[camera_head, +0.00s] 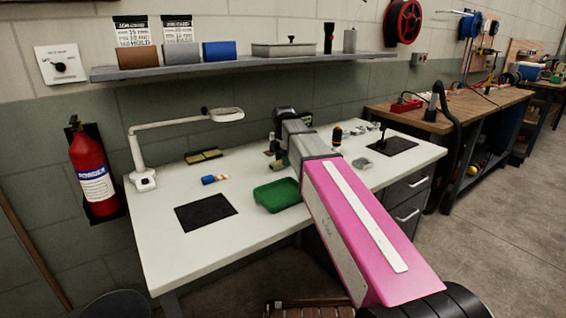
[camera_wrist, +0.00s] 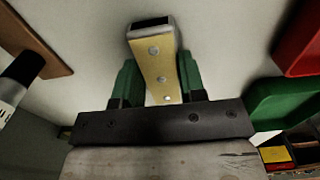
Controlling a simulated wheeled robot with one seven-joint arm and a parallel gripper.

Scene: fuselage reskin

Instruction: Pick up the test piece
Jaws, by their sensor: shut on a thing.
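The test piece appears to be the narrow yellowish strip (camera_wrist: 158,70) with several round fasteners and a grey-rimmed dark far end, in the wrist view. My gripper (camera_wrist: 157,62) has its two green fingers on either side of this strip and is shut on it. The strip's near end is hidden behind the dark gripper bar. In the head view my gripper (camera_head: 276,150) is over the back middle of the white bench (camera_head: 165,250), largely hidden by my arm. I cannot make out the strip there, nor tell whether it touches the bench.
A green tray (camera_head: 277,195) lies just in front of my gripper. A black mat (camera_head: 206,212) and a small blue-orange item (camera_head: 214,180) are to the left. A lamp (camera_head: 145,180) stands at the left end, and a shelf (camera_head: 250,66) runs above. The bench's front left is clear.

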